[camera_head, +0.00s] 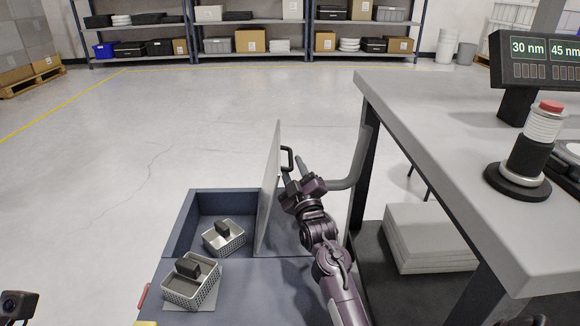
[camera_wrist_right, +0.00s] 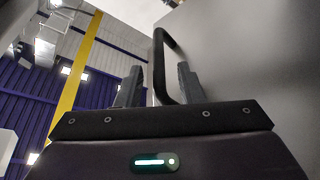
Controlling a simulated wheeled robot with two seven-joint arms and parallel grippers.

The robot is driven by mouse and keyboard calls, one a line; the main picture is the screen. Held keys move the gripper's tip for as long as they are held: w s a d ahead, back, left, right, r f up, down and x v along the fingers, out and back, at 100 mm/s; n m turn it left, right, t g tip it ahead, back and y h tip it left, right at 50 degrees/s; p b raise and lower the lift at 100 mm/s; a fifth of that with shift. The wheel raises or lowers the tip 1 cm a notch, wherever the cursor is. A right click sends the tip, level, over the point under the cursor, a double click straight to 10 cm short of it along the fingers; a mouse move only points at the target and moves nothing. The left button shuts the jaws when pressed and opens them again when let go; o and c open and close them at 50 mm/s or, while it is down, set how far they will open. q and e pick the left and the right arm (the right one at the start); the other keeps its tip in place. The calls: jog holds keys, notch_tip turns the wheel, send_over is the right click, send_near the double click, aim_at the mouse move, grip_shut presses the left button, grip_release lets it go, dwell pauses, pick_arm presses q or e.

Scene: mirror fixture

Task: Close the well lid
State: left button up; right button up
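The well lid (camera_head: 269,190) is a pale flat panel standing nearly upright at the right side of the open well (camera_head: 182,222) in a dark blue-grey box. A black bar handle (camera_head: 289,155) is on the lid's right-hand face and also shows in the right wrist view (camera_wrist_right: 158,62). My right gripper (camera_head: 294,166) is at the handle, on the right of the lid. In the wrist view its two fingers (camera_wrist_right: 158,84) are apart, with part of the handle between them in the picture. Whether they touch it is unclear. My left gripper's fingers are not in view.
A metal basket (camera_head: 231,246) with a dark block sits in the well; a similar basket (camera_head: 174,294) stands on the box top in front. A workbench (camera_head: 440,150) with a grey pipe (camera_head: 358,165) is close on my right arm's right. Open floor lies beyond.

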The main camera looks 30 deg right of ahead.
jog(key=shift+x, duration=1.3)
grip_shut()
